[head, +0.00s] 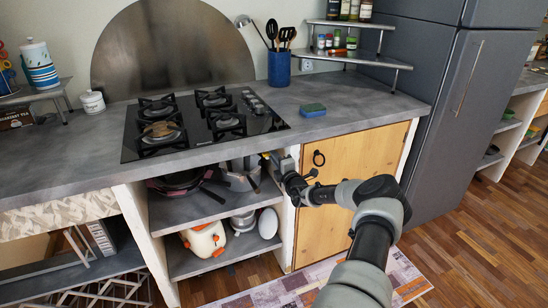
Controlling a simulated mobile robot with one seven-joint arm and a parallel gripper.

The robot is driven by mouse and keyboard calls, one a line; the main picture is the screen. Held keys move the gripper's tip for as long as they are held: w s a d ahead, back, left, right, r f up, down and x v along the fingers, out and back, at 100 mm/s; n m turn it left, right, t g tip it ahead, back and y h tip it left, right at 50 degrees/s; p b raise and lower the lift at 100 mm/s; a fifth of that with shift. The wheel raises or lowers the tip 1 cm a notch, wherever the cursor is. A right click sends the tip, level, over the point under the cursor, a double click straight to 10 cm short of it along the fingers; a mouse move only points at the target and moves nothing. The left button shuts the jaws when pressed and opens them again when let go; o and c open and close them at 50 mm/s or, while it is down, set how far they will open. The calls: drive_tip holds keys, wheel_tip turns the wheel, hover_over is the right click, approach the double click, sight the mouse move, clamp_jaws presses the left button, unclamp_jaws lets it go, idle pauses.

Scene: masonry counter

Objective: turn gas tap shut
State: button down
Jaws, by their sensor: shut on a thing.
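My gripper (287,176) is at the front of the counter, beside the upper left corner of the wooden cabinet door. It is shut on a small grey and yellowish fitting (284,161), which looks like the gas tap, just under the counter's edge. The gripper and wrist cover part of it, so I cannot tell the angle of its handle. The black gas hob (190,148) lies in the counter above and to the left.
Open shelves (180,212) with pans are at the left. A blue sponge (313,110) lies on the counter. A grey fridge (455,110) stands at the right.

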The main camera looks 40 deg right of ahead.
drive_tip(key=shift+m, duration=0.5)
drive_tip(key=c, duration=1.8)
unclamp_jaws()
drive_tip(key=shift+o, duration=0.2)
drive_tip(key=shift+s, duration=0.15)
drive_tip(key=p+v, duration=0.4)
drive_tip(key=v, duration=1.3)
drive_tip(key=shift+a, duration=0.15)
drive_tip(key=shift+a+r, duration=0.1)
